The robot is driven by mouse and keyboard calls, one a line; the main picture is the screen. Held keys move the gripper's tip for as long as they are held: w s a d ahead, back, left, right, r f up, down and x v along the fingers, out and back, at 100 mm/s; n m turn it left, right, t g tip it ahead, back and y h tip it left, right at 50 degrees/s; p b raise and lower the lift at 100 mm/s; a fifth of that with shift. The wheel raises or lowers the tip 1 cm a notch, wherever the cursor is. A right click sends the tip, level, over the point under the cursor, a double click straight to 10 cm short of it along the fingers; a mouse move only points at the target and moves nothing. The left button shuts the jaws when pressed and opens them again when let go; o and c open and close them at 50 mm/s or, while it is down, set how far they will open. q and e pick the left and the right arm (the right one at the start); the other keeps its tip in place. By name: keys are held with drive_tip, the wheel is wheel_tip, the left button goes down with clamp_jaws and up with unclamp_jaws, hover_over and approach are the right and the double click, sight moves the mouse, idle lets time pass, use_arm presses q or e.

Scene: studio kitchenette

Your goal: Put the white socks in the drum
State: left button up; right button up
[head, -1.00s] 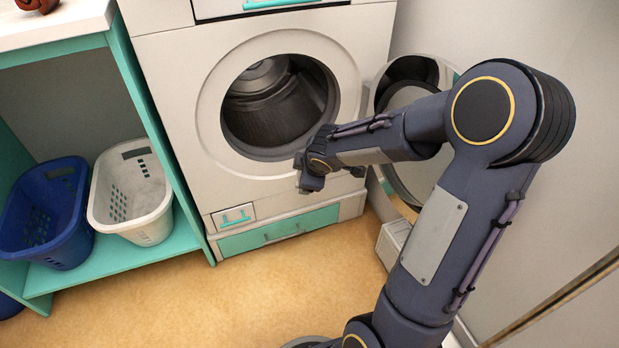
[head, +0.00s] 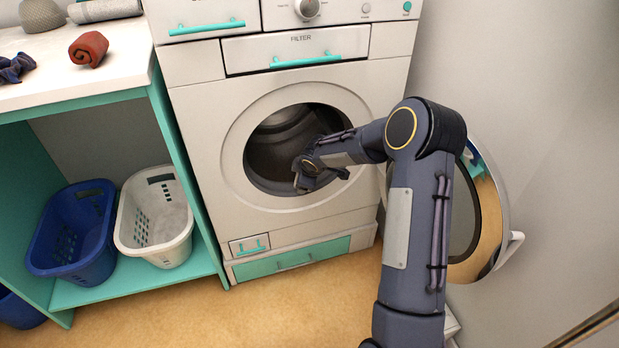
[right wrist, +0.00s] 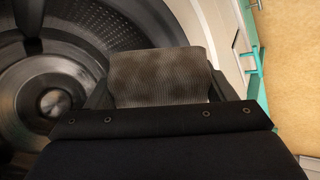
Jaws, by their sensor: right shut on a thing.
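The washing machine's drum (head: 275,150) is open at the front, and its grey metal inside also shows in the right wrist view (right wrist: 50,100). My right gripper (head: 304,180) is in front of the lower middle of the drum opening. In the right wrist view my right gripper (right wrist: 158,92) is shut on a rolled, ribbed cloth bundle, the white socks (right wrist: 158,72), which look grey-brown in the shade. The bundle is at the mouth of the drum; how deep it sits I cannot tell. The socks are hidden in the head view. My left gripper is not in view.
The round door (head: 488,215) stands swung open at the right, beside my right arm. A blue basket (head: 75,240) and a white basket (head: 150,225) stand on the shelf at left. A red roll (head: 88,48) and a dark blue cloth (head: 15,68) lie on the counter.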

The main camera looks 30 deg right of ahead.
use_arm(q)
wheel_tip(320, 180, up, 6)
drive_tip(key=p, duration=0.5)
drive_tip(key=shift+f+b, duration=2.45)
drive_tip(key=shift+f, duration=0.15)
use_arm(e)
drive_tip(key=w+d+f, duration=0.1)
drive_tip(key=w+d, duration=0.1)
drive_tip(key=w, duration=0.6)
drive_tip(key=w+d+f, duration=0.2)
drive_tip(key=w, duration=0.7)
drive_tip(key=shift+d, duration=0.1)
drive_tip(key=o, duration=1)
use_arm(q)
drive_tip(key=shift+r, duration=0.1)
use_arm(e)
drive_tip(key=shift+r, duration=0.1)
